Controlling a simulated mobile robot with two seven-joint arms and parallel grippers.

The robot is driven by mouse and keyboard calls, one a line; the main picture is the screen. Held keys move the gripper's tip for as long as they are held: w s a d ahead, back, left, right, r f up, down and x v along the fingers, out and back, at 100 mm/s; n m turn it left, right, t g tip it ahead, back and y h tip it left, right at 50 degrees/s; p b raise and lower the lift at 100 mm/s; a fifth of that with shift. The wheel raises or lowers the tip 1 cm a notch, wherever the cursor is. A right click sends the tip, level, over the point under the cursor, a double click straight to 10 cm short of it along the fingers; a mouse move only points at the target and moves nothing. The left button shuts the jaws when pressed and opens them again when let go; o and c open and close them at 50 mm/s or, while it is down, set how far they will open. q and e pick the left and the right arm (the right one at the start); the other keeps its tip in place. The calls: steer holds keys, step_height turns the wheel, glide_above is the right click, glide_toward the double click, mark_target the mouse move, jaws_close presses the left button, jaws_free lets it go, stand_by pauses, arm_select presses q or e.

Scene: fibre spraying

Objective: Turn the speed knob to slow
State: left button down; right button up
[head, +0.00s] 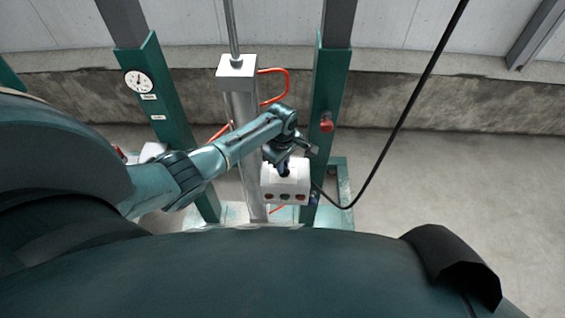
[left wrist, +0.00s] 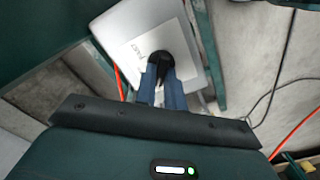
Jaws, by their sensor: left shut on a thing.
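The white control box (head: 287,181) stands in front of the machine's column, with several red and green buttons along its lower edge. The black speed knob (left wrist: 161,57) sits on the box's pale face in the left wrist view. My left gripper (head: 285,170) reaches the box from the left. In the left wrist view its two blue fingers (left wrist: 160,80) are shut on the knob's lower part. My right gripper is not in view.
Green uprights (head: 325,110) stand on both sides of the metal column (head: 240,110). A gauge (head: 138,81) is on the left upright and a red button (head: 326,126) on the right one. A black cable (head: 405,108) hangs to the right of the box. Open floor lies further right.

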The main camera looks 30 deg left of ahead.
arm_select(q)
steer(key=shift+a, duration=0.15)
steer(key=c, duration=1.5)
jaws_free()
step_height(320, 180, up, 13)
steer(key=shift+r, duration=0.1)
